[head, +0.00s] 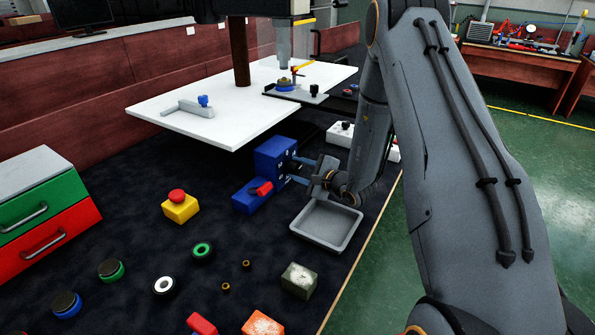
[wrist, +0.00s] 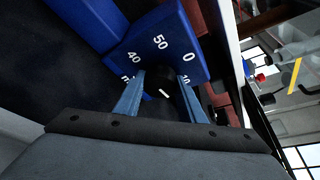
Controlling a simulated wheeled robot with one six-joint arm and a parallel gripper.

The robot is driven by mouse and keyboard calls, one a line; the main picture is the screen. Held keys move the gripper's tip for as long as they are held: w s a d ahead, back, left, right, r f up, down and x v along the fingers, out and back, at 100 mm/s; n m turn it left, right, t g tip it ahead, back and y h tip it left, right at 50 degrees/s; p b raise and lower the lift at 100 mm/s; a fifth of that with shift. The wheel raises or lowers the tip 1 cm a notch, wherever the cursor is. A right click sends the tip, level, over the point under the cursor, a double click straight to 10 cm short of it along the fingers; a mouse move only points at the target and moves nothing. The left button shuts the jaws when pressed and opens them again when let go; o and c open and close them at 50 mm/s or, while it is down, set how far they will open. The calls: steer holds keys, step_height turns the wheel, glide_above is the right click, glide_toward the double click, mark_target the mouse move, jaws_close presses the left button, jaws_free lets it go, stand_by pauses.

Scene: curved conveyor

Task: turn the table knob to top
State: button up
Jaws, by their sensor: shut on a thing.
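A blue box (head: 272,157) stands on the dark table. In the wrist view its dial face (wrist: 172,40) carries the white numbers 40, 50 and 0, with others partly covered. A black knob (wrist: 160,79) with a short white mark is in front of this dial. My gripper (wrist: 159,97) has its two blue fingers on either side of the knob and is shut on it. In the head view my gripper (head: 297,170) reaches the box from the right, and the knob is hidden there.
A white raised plate (head: 235,118) overhangs behind the blue box. A red lever (head: 262,187) sits on a low blue block at its left. A grey tray (head: 322,247) lies below my gripper. A yellow box with a red button (head: 180,208) stands further left.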

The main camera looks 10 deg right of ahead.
stand_by(0.3)
steer(key=o, duration=1)
steer(key=shift+o, duration=0.2)
steer(key=b+v, duration=0.1)
steer(key=v, duration=0.5)
steer(key=shift+s+d+r, duration=0.1)
steer(key=shift+s+d, duration=0.05)
steer(key=shift+s, duration=0.1)
steer(key=shift+s+d+r, duration=0.15)
steer(key=shift+s+d, duration=0.05)
steer(key=shift+s, duration=0.35)
